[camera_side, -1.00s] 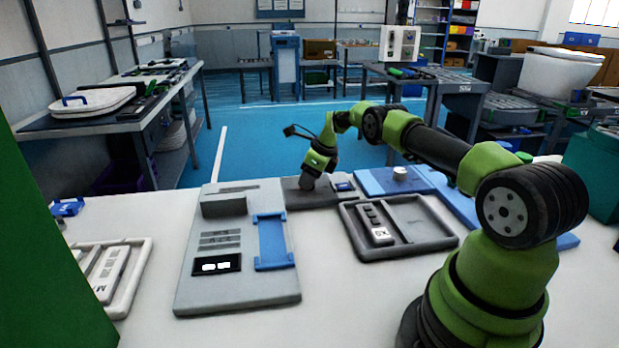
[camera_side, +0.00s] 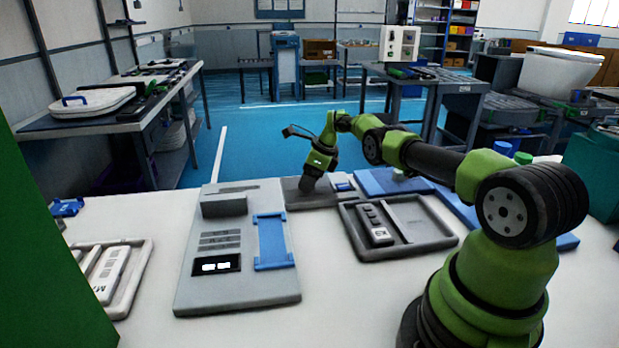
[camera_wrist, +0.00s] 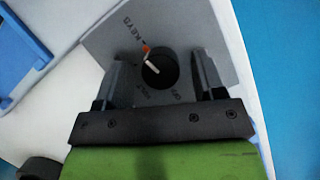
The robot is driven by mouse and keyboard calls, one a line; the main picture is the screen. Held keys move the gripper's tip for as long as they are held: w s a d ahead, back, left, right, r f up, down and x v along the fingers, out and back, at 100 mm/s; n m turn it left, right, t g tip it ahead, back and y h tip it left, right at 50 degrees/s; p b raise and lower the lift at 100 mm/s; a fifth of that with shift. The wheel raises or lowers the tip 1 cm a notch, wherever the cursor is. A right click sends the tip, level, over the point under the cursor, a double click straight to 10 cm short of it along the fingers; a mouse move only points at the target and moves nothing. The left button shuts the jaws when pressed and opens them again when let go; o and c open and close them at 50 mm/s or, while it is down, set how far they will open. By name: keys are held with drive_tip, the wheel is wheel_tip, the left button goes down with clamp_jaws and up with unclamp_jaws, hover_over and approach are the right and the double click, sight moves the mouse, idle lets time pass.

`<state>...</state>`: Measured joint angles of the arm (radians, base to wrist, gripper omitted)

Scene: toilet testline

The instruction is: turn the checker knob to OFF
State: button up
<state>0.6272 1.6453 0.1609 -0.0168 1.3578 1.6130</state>
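The checker knob (camera_wrist: 160,70) is a round black dial with a white pointer line, on a grey plate (camera_wrist: 210,50). The pointer aims up and left in the wrist view, toward a small red mark and the KEYS label (camera_wrist: 128,27). The OFF label (camera_wrist: 178,96) lies below right of the knob, and another label, hard to read, is below left. My gripper (camera_wrist: 160,75) is open, one finger on each side of the knob with gaps visible. In the side view my gripper (camera_side: 310,184) is low over the grey checker (camera_side: 296,198) and hides the knob.
A grey device with a display (camera_side: 216,265) and a blue bracket (camera_side: 271,242) lie left of the checker. A dark tray (camera_side: 425,247) holding a remote-like part (camera_side: 378,235) lies to the right. A blue plate (camera_side: 370,181) is behind the tray.

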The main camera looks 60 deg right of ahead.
drive_tip(key=shift+m+h, duration=0.3)
drive_tip(key=shift+m, duration=0.4)
drive_tip(key=a+v, duration=0.1)
drive_tip(key=v, duration=1)
drive_tip(key=s+a+r+n, duration=0.3)
drive_tip(key=a+r+n, duration=0.4)
drive_tip(key=a+r, duration=0.1)
drive_tip(key=s+a+r+n+t, duration=0.1)
drive_tip(key=s+a+r+n, duration=0.1)
drive_tip(key=a+r+n, duration=0.4)
drive_tip(key=shift+s+a+r+n+t, duration=0.35)
drive_tip(key=shift+a+r, duration=0.85)
drive_tip(key=shift+r, duration=0.4)
drive_tip(key=w+d+f+m+g, duration=0.1)
drive_tip(key=w+d+f+m, duration=0.2)
drive_tip(key=d+f+m, duration=0.5)
drive_tip(key=w+d+f+m+g, duration=0.1)
drive_tip(key=w+d+f+m, duration=0.2)
drive_tip(key=d+f+m, duration=0.5)
drive_tip(key=w+f, duration=0.1)
drive_tip(key=f, duration=0.3)
drive_tip(key=w+f+n, duration=0.1)
drive_tip(key=f, duration=0.2)
drive_tip(key=w+f+n, duration=0.1)
drive_tip(key=f, duration=0.3)
drive_tip(key=shift+w+d+f+t, duration=0.1)
drive_tip(key=shift+w+f+t, duration=0.15)
drive_tip(key=shift+w+f, duration=0.05)
